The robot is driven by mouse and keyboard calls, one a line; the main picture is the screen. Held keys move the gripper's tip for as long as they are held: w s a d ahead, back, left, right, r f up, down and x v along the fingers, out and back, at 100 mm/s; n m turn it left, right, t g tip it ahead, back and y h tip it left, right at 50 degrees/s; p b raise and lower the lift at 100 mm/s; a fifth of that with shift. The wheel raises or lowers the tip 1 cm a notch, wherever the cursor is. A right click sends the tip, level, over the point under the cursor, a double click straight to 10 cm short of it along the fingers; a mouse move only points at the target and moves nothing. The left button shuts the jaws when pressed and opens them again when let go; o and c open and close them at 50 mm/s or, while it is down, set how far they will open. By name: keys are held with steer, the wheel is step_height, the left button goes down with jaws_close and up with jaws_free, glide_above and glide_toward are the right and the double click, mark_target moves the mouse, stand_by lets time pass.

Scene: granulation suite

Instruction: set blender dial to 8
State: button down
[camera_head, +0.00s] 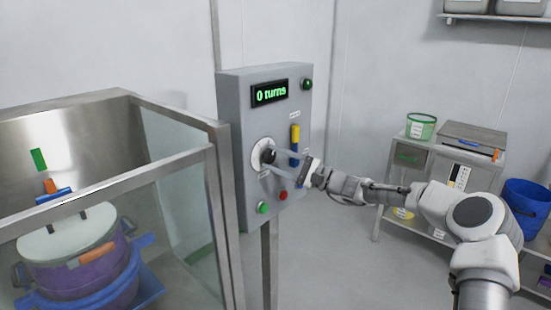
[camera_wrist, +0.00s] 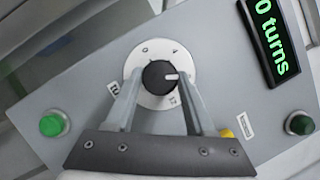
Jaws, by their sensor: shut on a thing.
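The blender dial is a black knob (camera_head: 268,155) on a white round plate, on the front of a grey control box (camera_head: 234,150). In the wrist view the black knob (camera_wrist: 158,77) sits between my two fingers, its white pointer mark toward the right.
The box also bears a green button (camera_head: 263,208), a red button (camera_head: 283,195), a green lamp (camera_head: 307,84) and a yellow and blue handle (camera_head: 295,142). A glass-walled enclosure (camera_head: 180,165) stands close at left. A steel bench (camera_head: 408,152) and blue bin (camera_head: 526,205) are at right.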

steer(key=shift+m+t, duration=0.3)
steer(key=shift+m, duration=0.4)
steer(key=shift+c, duration=1.3)
jaws_free()
steer(key=shift+d, duration=0.1)
steer(key=v, duration=1.7)
steer(key=shift+f+p, duration=0.3)
steer(key=shift+p, duration=0.05)
